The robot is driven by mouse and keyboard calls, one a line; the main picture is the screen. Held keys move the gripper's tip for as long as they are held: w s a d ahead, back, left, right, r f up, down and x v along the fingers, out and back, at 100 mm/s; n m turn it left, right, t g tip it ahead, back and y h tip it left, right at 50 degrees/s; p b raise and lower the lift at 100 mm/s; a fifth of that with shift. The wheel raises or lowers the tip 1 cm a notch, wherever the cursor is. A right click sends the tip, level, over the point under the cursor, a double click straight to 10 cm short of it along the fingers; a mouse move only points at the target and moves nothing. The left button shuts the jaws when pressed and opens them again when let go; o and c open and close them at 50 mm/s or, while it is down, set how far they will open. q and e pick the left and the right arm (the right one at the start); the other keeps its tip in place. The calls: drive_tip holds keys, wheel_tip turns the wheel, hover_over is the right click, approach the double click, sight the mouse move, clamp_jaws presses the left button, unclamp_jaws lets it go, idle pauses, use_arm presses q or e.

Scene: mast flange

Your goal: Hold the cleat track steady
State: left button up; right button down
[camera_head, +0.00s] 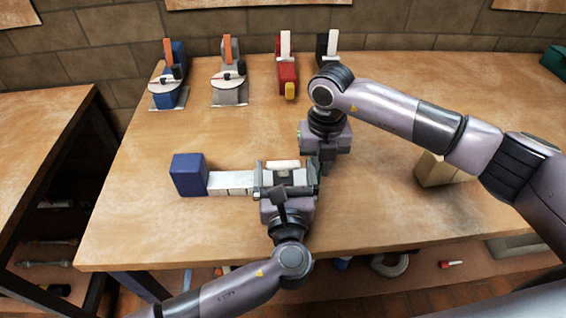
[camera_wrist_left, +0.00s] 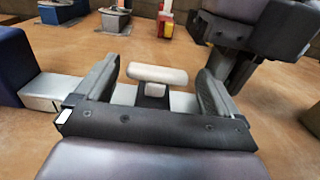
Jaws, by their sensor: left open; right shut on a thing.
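The cleat track (camera_head: 231,184) is a pale straight bar with dark cross lines, running right from a blue block. A cleat with a white crossbar (camera_wrist_left: 157,74) on a dark stem stands over it. My left gripper (camera_head: 284,172) is open at the track, with one finger on each side of the cleat; no grip shows in the left wrist view. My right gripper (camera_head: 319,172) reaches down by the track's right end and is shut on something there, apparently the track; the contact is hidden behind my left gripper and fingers.
The blue block (camera_head: 189,174) stands at the track's left end. Blue (camera_head: 170,85) and grey (camera_head: 229,85) devices with orange levers, a red one (camera_head: 287,78) and a black one stand at the back. A tan block (camera_head: 440,170) sits right. The table's front left is clear.

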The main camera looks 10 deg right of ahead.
use_arm(q)
drive_tip(key=s, duration=0.5)
drive_tip(key=shift+s+a, duration=0.3)
use_arm(e)
drive_tip(key=c, duration=1.1)
unclamp_jaws()
drive_tip(key=shift+r, duration=0.1)
